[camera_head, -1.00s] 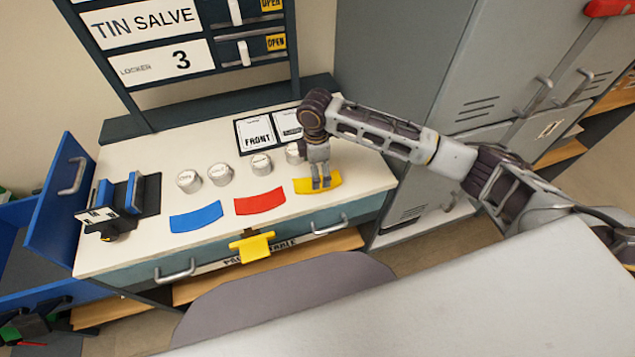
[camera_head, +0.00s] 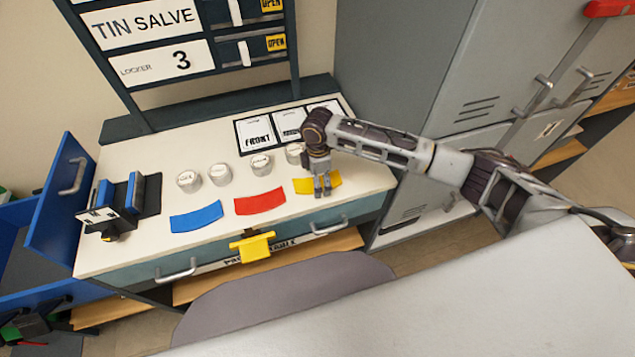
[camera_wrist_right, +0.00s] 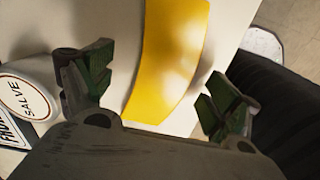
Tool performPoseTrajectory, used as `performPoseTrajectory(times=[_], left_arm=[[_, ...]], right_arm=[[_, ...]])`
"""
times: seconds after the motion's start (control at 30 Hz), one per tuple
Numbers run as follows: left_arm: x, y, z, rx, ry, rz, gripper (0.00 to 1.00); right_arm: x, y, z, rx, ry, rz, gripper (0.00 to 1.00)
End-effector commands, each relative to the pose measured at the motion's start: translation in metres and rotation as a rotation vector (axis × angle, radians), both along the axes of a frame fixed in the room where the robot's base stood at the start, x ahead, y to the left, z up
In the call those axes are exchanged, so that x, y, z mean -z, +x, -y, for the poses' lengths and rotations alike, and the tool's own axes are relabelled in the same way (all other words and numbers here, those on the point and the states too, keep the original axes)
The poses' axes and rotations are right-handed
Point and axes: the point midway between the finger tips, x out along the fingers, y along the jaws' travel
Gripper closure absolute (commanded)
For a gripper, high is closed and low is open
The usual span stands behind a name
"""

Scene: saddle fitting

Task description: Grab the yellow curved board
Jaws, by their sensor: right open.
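The yellow curved board (camera_head: 333,182) lies flat on the white counter, at the right end of a row of curved boards. My right gripper (camera_head: 321,193) is over it and hides its middle in the head view. In the right wrist view the yellow curved board (camera_wrist_right: 170,62) runs between the two spread fingers of my right gripper (camera_wrist_right: 155,95), and no finger is seen closed on it. I cannot tell whether the fingertips touch the counter. My left gripper is not in view.
A red curved board (camera_head: 261,202) and a blue curved board (camera_head: 196,217) lie to the left. Several round tins stand behind the boards; one salve tin (camera_wrist_right: 25,98) is close to the gripper. A yellow tab (camera_head: 253,247) hangs at the counter's front. Grey lockers (camera_head: 470,95) stand right.

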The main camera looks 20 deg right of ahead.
Motion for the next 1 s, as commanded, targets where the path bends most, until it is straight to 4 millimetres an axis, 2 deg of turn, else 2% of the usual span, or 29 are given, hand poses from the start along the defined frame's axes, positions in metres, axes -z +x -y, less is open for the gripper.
performPoseTrajectory(times=[0.4, 0.8, 1.0], left_arm=[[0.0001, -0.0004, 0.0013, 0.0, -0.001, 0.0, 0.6], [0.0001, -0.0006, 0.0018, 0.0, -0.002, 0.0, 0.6], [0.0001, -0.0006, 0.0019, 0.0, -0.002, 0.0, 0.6]], right_arm=[[0.0001, -0.0002, 0.0, -0.001, 0.0, 0.0, 0.11], [0.0, -0.0002, 0.0, -0.001, -0.001, 0.0, 0.61], [-0.0002, 0.0, 0.0, 0.0, 0.0, 0.0, 0.63]])
